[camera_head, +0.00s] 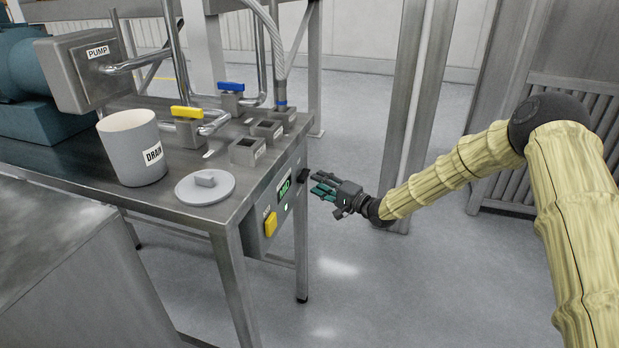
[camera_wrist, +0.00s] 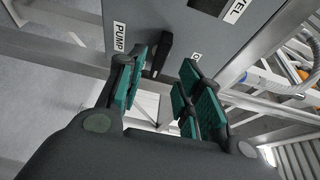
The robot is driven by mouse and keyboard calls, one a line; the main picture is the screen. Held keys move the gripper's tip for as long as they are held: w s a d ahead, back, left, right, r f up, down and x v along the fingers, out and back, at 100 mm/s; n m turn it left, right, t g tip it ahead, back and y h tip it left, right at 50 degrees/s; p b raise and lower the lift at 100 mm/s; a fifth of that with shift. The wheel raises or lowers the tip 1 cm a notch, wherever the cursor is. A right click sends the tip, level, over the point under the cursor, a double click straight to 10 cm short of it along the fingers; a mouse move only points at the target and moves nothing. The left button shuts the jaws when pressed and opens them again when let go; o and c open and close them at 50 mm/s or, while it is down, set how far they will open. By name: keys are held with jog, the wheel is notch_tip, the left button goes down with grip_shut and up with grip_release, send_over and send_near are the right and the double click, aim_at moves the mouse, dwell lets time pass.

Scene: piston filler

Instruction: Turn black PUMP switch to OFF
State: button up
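The black PUMP switch (camera_wrist: 158,54) is a dark lever on a grey panel (camera_wrist: 190,30), next to a PUMP label (camera_wrist: 120,37) in the wrist view. In the head view the black switch (camera_head: 305,173) sits at the right end of the panel below the table. My gripper (camera_wrist: 160,88) is open, with its green-padded fingers on either side of the lever's lower end; I cannot tell whether they touch it. In the head view my gripper (camera_head: 318,187) is right beside the switch. A label at the right of the lever is partly hidden by a finger.
The panel also holds a green display (camera_head: 285,187) and a yellow switch (camera_head: 270,224). The steel table (camera_head: 90,172) above carries a DRAIN pot (camera_head: 131,150), a lid (camera_head: 203,190) and yellow-handled and blue-handled valves.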

aim_at(307, 177)
jog(key=shift+p+x, duration=0.35)
jog(key=shift+x, duration=2.15)
grip_shut()
